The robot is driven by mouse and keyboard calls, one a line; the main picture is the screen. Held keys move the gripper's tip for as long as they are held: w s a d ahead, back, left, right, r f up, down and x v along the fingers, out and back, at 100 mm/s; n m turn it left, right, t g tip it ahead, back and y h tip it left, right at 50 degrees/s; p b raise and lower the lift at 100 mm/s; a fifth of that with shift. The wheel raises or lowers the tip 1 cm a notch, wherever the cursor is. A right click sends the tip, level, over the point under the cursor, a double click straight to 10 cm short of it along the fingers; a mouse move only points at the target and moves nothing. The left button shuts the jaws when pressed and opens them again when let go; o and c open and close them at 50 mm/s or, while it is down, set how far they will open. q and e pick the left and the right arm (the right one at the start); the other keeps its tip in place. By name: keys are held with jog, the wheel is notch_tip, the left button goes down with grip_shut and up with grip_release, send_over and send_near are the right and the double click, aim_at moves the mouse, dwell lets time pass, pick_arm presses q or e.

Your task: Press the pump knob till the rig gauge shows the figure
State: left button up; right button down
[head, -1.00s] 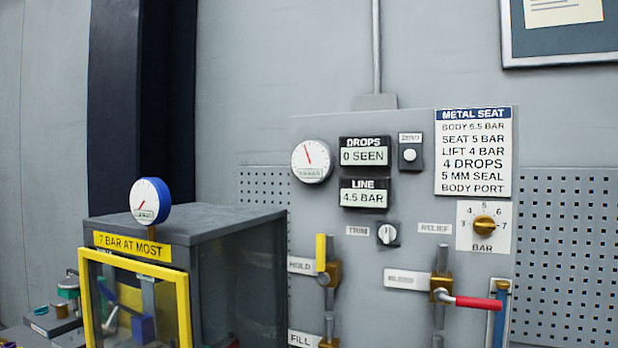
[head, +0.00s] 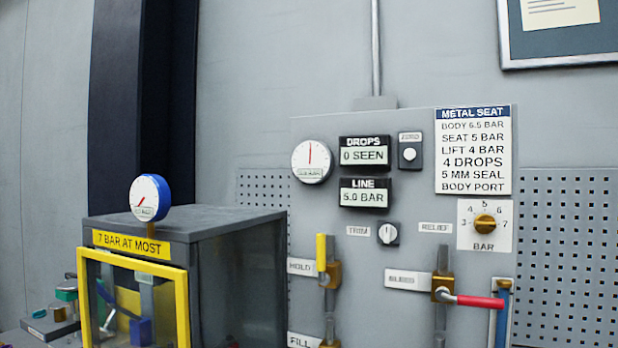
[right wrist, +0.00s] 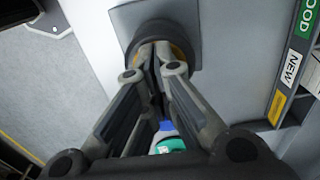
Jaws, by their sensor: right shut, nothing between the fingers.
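The rig gauge (head: 311,161) is a white dial on the grey panel in the head view, its needle pointing nearly straight up. The LINE display (head: 364,196) under the DROPS display reads 5.0 BAR. In the right wrist view my right gripper (right wrist: 155,52) is shut and empty. Its fingertips are at a round dark knob (right wrist: 156,30) with a yellowish ring on a grey square block; they cover most of it, so I cannot tell how far it is pressed. A card (head: 473,151) reads "SEAT 5 BAR". My left gripper is in neither view.
A yellow-framed cabinet (head: 240,235) marked "7 BAR AT MOST" stands left, with a blue-rimmed gauge (head: 149,198) on top. A bleed valve with a red handle (head: 478,301), a hold valve (head: 328,273) and a relief dial (head: 485,224) are on the panel.

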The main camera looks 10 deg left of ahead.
jog(key=shift+s+f, duration=0.1)
jog(key=shift+f, duration=0.25)
jog(key=shift+r+p, duration=2.25)
jog(key=shift+r, duration=1.45)
jog(key=shift+f, duration=0.2)
jog(key=shift+f+b, duration=1.95)
jog(key=shift+f, duration=0.5)
jog(key=shift+r, duration=0.15)
jog(key=shift+r+p, duration=1.75)
jog(key=shift+r, duration=0.7)
